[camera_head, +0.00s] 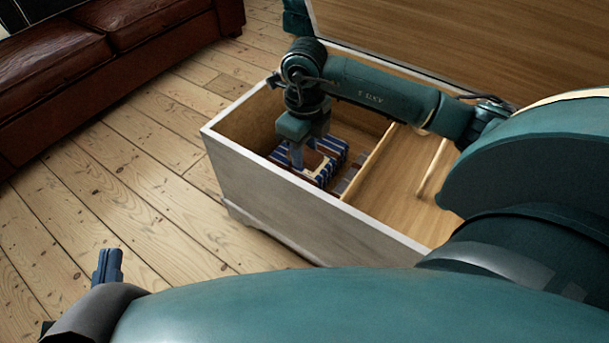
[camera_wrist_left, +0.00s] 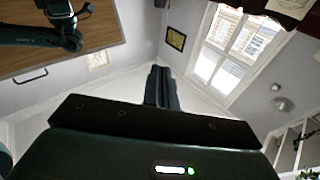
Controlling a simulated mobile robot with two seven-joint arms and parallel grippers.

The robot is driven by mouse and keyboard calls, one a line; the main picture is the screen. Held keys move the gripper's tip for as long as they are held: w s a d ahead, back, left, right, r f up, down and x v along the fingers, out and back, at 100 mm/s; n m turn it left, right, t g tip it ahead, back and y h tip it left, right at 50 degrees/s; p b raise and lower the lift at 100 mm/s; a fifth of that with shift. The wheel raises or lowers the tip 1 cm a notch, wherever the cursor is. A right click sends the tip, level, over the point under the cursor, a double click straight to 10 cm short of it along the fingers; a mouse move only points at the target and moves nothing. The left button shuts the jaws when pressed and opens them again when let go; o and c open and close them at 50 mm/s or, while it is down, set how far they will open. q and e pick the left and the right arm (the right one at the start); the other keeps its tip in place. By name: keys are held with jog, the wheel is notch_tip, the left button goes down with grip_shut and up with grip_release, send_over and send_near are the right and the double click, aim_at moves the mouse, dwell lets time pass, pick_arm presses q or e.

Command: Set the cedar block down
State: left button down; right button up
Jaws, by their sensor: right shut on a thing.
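My right gripper (camera_head: 297,158) reaches down into the left compartment of an open chest (camera_head: 268,190). It is shut on the cedar block (camera_head: 298,172), a small pale wooden piece mostly hidden by the fingers. Just below is a folded blue, white and brown striped cloth (camera_head: 338,150) in the compartment. I cannot tell whether the block touches the cloth. My left gripper (camera_head: 108,262) is shut and empty, outside the chest over the floor at lower left. Its closed fingers also show in the left wrist view (camera_wrist_left: 161,86).
Wooden dividers (camera_head: 368,160) split the chest; the compartment right of them shows a bare wooden bottom. The raised lid (camera_head: 470,45) stands at the back. A brown leather sofa (camera_head: 85,65) is at upper left. Bare floorboards (camera_head: 130,180) lie between sofa and chest.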

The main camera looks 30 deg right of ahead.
aim_at(305, 153)
notch_tip(305, 153, down, 3)
jog(key=shift+f+b, duration=0.2)
jog(key=shift+b, duration=0.3)
jog(key=shift+f, duration=0.35)
notch_tip(305, 153, down, 4)
jog(key=shift+r+b, duration=0.1)
jog(key=shift+b, duration=0.85)
jog(key=shift+f, duration=0.35)
jog(key=o, duration=1)
jog(key=shift+c, duration=0.2)
pick_arm(q)
jog(key=shift+w+d+r+t+h, duration=0.1)
jog(key=shift+d+r+t+h, duration=0.1)
jog(key=shift+r+h, duration=0.15)
jog(key=shift+w+d+r+t+h, duration=0.1)
jog(key=shift+r+t+h, duration=0.15)
jog(key=shift+r, duration=0.1)
